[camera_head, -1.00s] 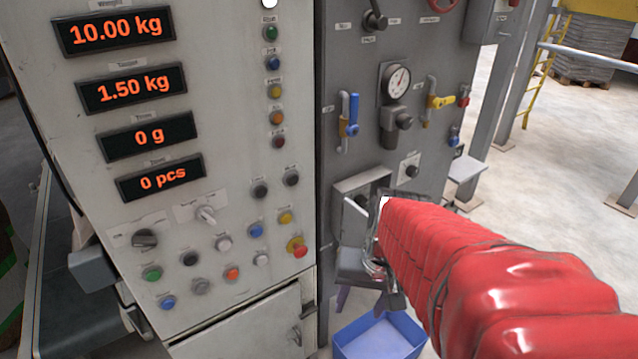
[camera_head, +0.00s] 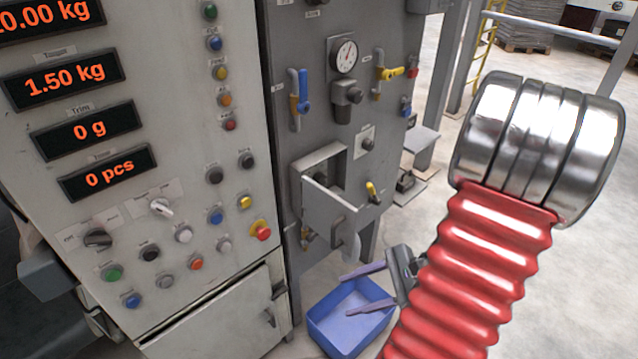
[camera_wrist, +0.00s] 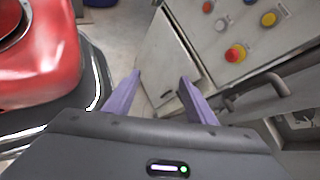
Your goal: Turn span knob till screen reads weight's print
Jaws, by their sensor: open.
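No weight with readable print is in view. My gripper (camera_head: 344,297) is open and empty, its purple fingers over the blue bin, below and right of the door. In the wrist view, my gripper (camera_wrist: 161,78) is apart from the cabinet front.
Lower screens read 1.50 kg (camera_head: 63,80), 0 g and 0 pcs. Buttons, a dark selector (camera_head: 97,238) and a red stop button (camera_head: 262,232) cover the white cabinet. A gauge (camera_head: 343,55) and blue and yellow valve handles sit on the grey panel. A blue bin (camera_head: 350,318) stands below. Open floor lies right.

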